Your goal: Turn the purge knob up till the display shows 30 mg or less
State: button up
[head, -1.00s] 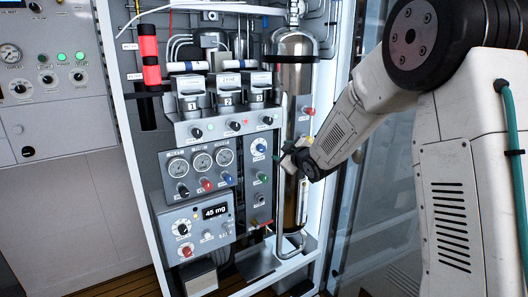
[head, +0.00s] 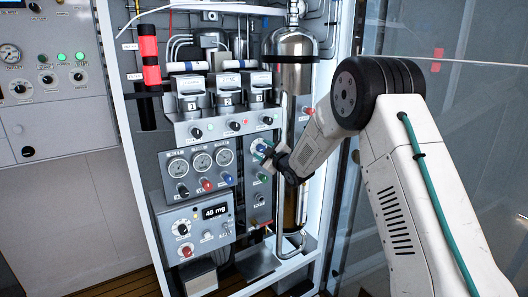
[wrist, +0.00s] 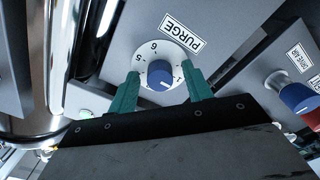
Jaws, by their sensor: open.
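The purge knob (wrist: 160,75) is blue with a white numbered dial, under a PURGE label that appears upside down in the wrist view. My gripper (wrist: 158,88) is open, with its two green fingers on either side of the knob's dial; I cannot tell whether they touch it. In the head view my gripper (head: 268,157) is at the purge knob's place on the panel and partly hides it. The display (head: 215,211) on the lower grey box reads 45 mg.
A tall shiny steel cylinder (head: 290,78) stands just right of the purge panel, close to my arm. Another blue knob (wrist: 297,97), labelled DRIVE AIR, sits to the right in the wrist view. Three gauges (head: 202,161) are left of the panel.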

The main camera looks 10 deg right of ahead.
jog(key=c, duration=1)
jog(key=m, duration=0.4)
jog(key=shift+m, duration=0.3)
jog(key=shift+f+m, duration=0.1)
jog(key=shift+m, duration=2)
jog(key=o, duration=1)
